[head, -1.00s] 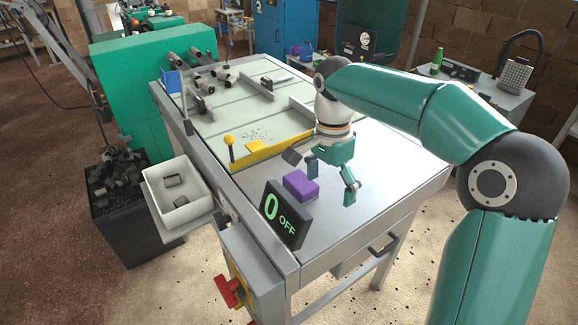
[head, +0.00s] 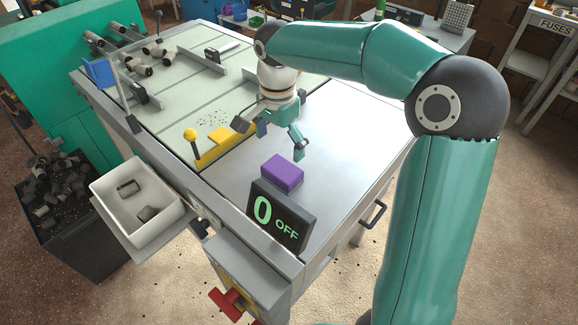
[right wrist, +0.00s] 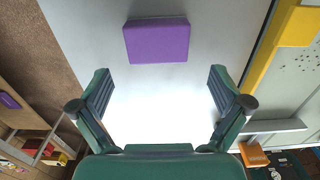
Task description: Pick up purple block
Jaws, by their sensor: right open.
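The purple block (head: 282,174) lies on the bare metal table top (head: 345,135), just behind the black display. It also shows in the right wrist view (right wrist: 157,41), beyond the fingertips and roughly centred between them. My right gripper (head: 283,142) is open and empty above the table, behind the block and apart from it. Its two spread fingers also show in the right wrist view (right wrist: 160,85). My left gripper is in neither view.
The black display (head: 281,217) reading "0 OFF" stands close in front of the block. A yellow bar (head: 218,150) and a yellow-knobbed lever (head: 192,140) are to the left. A white bin (head: 137,202) with dark pieces hangs at the table's left side. The metal top right of the block is clear.

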